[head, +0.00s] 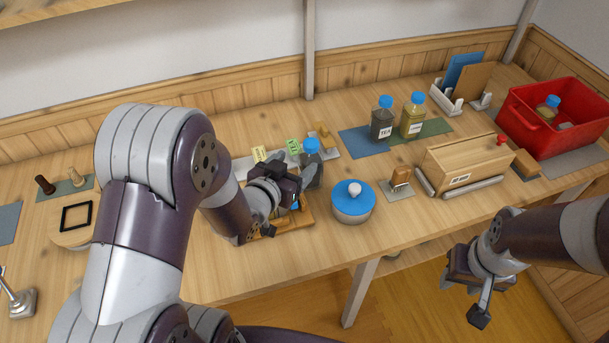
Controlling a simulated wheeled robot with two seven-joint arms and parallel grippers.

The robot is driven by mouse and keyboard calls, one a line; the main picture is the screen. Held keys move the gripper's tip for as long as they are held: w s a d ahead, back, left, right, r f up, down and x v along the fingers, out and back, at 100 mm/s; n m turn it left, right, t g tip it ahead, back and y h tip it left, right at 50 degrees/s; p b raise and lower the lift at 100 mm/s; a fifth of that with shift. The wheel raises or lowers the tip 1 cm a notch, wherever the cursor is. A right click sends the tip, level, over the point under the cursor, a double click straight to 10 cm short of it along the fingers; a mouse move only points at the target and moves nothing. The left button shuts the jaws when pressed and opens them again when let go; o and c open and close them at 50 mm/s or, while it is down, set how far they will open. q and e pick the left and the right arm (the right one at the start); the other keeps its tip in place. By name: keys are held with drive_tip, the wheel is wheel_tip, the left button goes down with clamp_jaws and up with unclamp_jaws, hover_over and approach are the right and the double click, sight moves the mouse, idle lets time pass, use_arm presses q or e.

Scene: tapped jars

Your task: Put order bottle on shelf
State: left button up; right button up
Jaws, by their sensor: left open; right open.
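A dark bottle with a blue cap (312,170) stands upright on the counter, partly hidden by my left gripper. My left gripper (300,187) is open right beside this bottle; I cannot tell whether they touch. A dark bottle labelled TEA (382,126) and a yellowish labelled bottle (412,121), both blue-capped, stand at the back on coloured mats. Another bottle (547,108) is inside the red crate (555,140). I cannot tell which is the order bottle. A wooden shelf edge (60,10) shows at top left. My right gripper (468,295) is open and empty in front of the counter.
A blue-lidded round pot (352,203) stands right of my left gripper. A wooden box (465,165), a card holder (460,98), small tags (293,146) and a black square frame (76,217) are also on the counter. A grey post (309,50) rises behind it.

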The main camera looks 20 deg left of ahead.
sight(314, 141)
use_arm(q)
drive_tip(key=x, duration=1.2)
drive_tip(key=shift+w+a+r+p, duration=0.1)
drive_tip(key=shift+w+a+p, duration=0.2)
clamp_jaws()
